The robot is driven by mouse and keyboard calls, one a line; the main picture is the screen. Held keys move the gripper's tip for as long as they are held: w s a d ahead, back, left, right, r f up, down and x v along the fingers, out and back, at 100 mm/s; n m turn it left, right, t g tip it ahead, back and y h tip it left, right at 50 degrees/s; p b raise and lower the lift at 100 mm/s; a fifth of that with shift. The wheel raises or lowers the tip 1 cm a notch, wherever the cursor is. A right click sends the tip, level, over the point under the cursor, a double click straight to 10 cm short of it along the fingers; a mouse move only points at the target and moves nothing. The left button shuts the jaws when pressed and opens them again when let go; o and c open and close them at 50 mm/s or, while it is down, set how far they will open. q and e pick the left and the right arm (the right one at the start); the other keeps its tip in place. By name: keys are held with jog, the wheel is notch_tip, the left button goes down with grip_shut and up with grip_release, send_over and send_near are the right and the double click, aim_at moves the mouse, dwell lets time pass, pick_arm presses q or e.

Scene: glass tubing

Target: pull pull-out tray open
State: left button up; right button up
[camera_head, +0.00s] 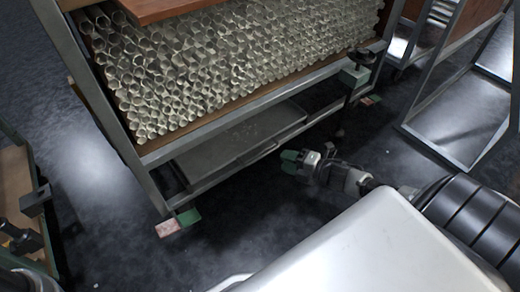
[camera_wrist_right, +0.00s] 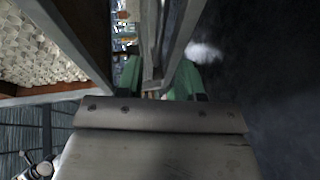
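The pull-out tray (camera_head: 240,140) is a flat grey metal tray low in a metal rack, under the stacked glass tubes. Its long front edge faces the open floor, and it appears to lie within the rack's frame. My right gripper (camera_head: 294,160) has green fingertips and is just right of the tray's front edge; I cannot tell whether it touches it. In the right wrist view, my right gripper's (camera_wrist_right: 157,82) green fingers are apart, with grey metal bars showing between and beyond them. The gripper's own body hides the lower middle of that view.
The rack's glass tubes (camera_head: 230,60) rest on a wooden shelf above the tray. The rack's right post carries a green-grey block (camera_head: 354,74). A metal frame (camera_head: 440,150) stands at right, and a cart (camera_head: 20,190) at left. Dark floor (camera_head: 110,240) in front is clear.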

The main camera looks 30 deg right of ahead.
aim_at(265, 154)
jog(key=b+x, duration=0.4)
jog(key=x, duration=0.4)
jog(key=shift+w+a, duration=0.1)
jog(key=shift+w, duration=0.1)
jog(key=shift+r, duration=0.1)
grip_shut()
